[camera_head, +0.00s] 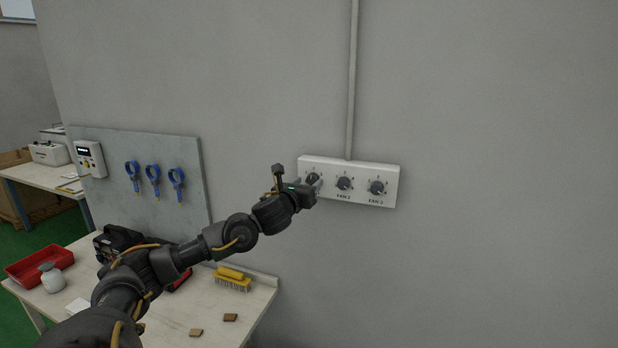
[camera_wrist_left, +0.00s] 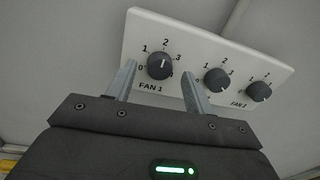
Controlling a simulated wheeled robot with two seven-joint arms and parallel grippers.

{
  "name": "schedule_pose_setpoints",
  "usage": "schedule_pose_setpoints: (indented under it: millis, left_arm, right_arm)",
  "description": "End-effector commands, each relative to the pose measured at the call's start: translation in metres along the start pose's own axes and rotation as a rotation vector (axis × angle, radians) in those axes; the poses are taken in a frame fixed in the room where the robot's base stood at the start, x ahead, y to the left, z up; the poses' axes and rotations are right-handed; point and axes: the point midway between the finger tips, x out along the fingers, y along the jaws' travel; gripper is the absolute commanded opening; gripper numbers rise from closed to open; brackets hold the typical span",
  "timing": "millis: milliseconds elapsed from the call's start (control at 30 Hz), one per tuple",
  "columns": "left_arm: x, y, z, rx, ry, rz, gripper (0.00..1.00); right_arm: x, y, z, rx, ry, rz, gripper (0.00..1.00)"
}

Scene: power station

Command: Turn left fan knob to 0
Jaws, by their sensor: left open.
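The white fan panel (camera_head: 352,171) is fixed on the grey wall and carries three dark knobs in a row. The left knob (camera_wrist_left: 160,66), above the label FAN 1, has its white mark pointing up, near the 2. In the head view this knob is mostly hidden by my gripper. My left gripper (camera_head: 316,183) is in front of it. In the wrist view the left gripper (camera_wrist_left: 158,82) is open, with one finger on each side of the left knob. I cannot tell whether the fingers touch it. My right gripper is not in view.
The middle knob (camera_head: 344,184) and the right knob (camera_head: 377,188) sit close to the right of my gripper. A grey conduit (camera_head: 351,80) runs up from the panel. Below is a workbench (camera_head: 255,303) with a yellow brush (camera_head: 232,279) and a red tray (camera_head: 40,263).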

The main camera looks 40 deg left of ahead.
Motion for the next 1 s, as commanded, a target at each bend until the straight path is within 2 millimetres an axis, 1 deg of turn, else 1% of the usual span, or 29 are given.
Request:
schedule_pose_setpoints:
  millis: [33, 167, 467, 800, 833, 1000]
  left_arm:
    - [0.0051, -0.0004, 0.0022, -0.002, 0.0, 0.0, 0.53]
    - [0.0126, -0.0004, 0.0001, -0.001, 0.001, 0.0, 0.53]
    - [0.0143, -0.0006, -0.0009, 0.0, 0.0, -0.001, 0.53]
    - [0.0142, -0.0006, -0.0008, 0.0, 0.0, -0.001, 0.08]
    - [0.0134, -0.0031, -0.001, -0.001, 0.0, -0.001, 0.08]
    - [0.0142, -0.0014, -0.0017, -0.015, 0.0, -0.003, 0.08]
  right_arm:
    - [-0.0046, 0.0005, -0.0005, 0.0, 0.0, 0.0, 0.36]
    - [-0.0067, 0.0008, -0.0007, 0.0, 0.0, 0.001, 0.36]
    - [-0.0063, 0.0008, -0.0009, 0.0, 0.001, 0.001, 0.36]
    - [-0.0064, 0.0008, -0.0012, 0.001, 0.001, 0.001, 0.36]
    - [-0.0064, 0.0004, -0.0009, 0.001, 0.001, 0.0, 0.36]
    - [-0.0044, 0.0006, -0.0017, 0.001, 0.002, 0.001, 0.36]
